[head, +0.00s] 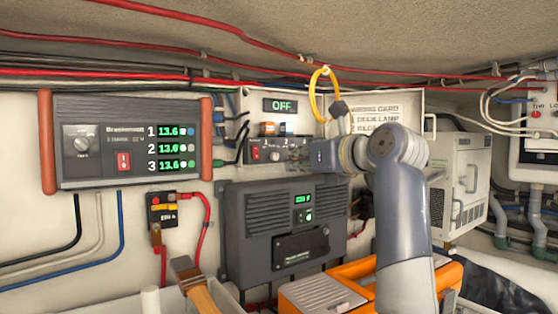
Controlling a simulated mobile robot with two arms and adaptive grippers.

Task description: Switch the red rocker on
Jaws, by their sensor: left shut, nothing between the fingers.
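A small dark panel (277,151) in the middle carries a red rocker (255,153) at its left end and knobs to its right. A green "OFF" display (281,105) is above it. Another red rocker (124,161) is on the dark charger unit (100,115) at the left. Which way either rocker is tipped is too small to tell. My left gripper (314,156) is shut and empty, in front of the panel's right end. It points left and appears apart from the red rocker. It hides part of the panel. My right gripper is out of view.
A yellow loop (313,95) hangs just above my left gripper. A large dark unit (283,225) is below the panel, and an orange case (355,272) is at the bottom. A wooden-handled item (198,292) stands lower left. Red cables run along the top.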

